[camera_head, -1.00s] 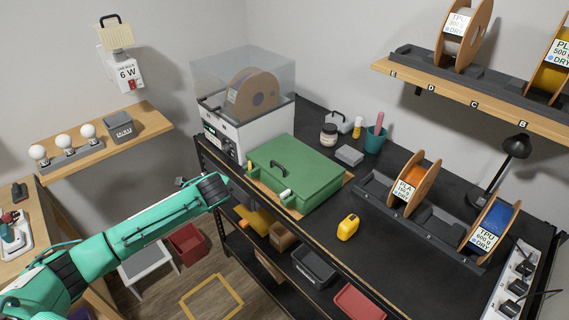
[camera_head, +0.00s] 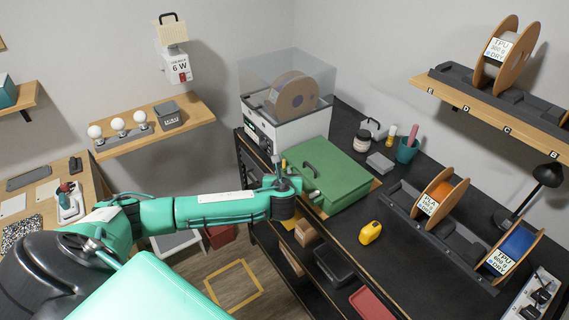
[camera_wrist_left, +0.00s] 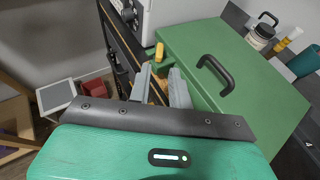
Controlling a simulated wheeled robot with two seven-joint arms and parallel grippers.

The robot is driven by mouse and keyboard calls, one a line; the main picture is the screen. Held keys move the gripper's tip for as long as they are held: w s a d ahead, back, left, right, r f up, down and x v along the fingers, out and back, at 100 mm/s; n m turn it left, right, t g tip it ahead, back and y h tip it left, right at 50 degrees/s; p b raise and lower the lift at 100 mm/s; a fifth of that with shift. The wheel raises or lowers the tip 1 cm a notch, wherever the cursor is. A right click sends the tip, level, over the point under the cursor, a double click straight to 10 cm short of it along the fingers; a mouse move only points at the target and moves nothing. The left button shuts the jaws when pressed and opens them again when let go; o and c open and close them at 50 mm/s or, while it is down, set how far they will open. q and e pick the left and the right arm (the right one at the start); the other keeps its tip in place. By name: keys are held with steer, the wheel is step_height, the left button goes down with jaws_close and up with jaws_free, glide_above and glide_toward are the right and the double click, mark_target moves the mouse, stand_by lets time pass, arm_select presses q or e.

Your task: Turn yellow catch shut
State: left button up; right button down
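The green case (camera_head: 330,172) lies closed on the black bench, with a dark handle on its lid. It also fills the right of the left wrist view (camera_wrist_left: 235,85). The yellow catch (camera_wrist_left: 159,52) sits at the case's front edge, just beyond my fingertips; it shows small in the head view (camera_head: 284,163). A white catch (camera_head: 314,196) is nearer along the same edge. My left gripper (camera_wrist_left: 160,70) is at the case's front side, fingers apart with a gap between them; in the head view it (camera_head: 280,172) partly covers that edge. I cannot tell whether it touches the catch. My right gripper is not in view.
A white dryer (camera_head: 285,125) with a clear cover and spool stands behind the case. A yellow tape measure (camera_head: 370,232) and a spool rack (camera_head: 425,220) are to the right. Shelves with bins lie below the bench. The bench front between case and tape measure is clear.

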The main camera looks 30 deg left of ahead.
mark_target(284, 164)
arm_select(q)
steer(key=shift+p+x, duration=0.75)
steer(key=shift+x, duration=2.65)
steer(key=shift+f, duration=0.1)
steer(key=shift+c, duration=0.2)
jaws_close()
